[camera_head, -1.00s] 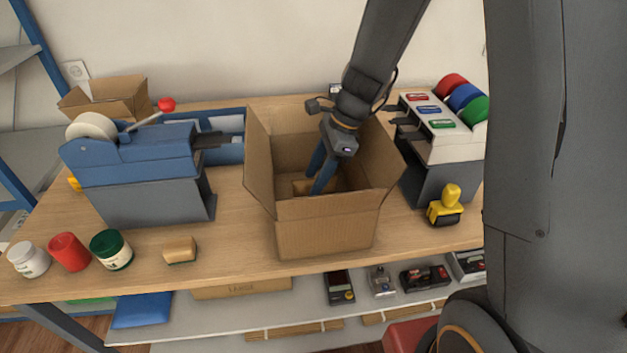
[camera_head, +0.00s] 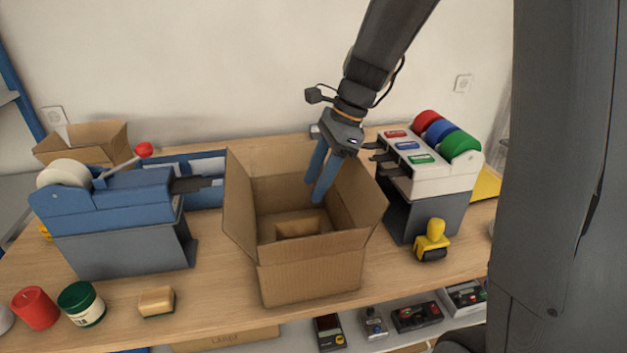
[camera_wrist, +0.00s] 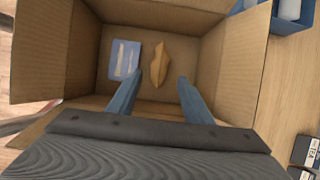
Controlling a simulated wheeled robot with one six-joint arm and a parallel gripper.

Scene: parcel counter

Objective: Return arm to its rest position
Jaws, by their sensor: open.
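My gripper (camera_head: 318,182) is open, its two blue fingers pointing down at the right inner side of the open cardboard box (camera_head: 310,280) on the counter. In the wrist view my fingers (camera_wrist: 155,95) are spread apart with nothing between them. Beyond them, inside the box, lie a tan-brown item (camera_wrist: 160,60) and a flat blue item with white marks (camera_wrist: 125,59). In the head view a small brown piece (camera_head: 300,228) shows in the box. The box flaps stand open.
A blue tape machine (camera_head: 110,205) stands left of the box. A label dispenser with coloured rolls (camera_head: 430,165) and a yellow-handled stamp (camera_head: 432,240) stand right.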

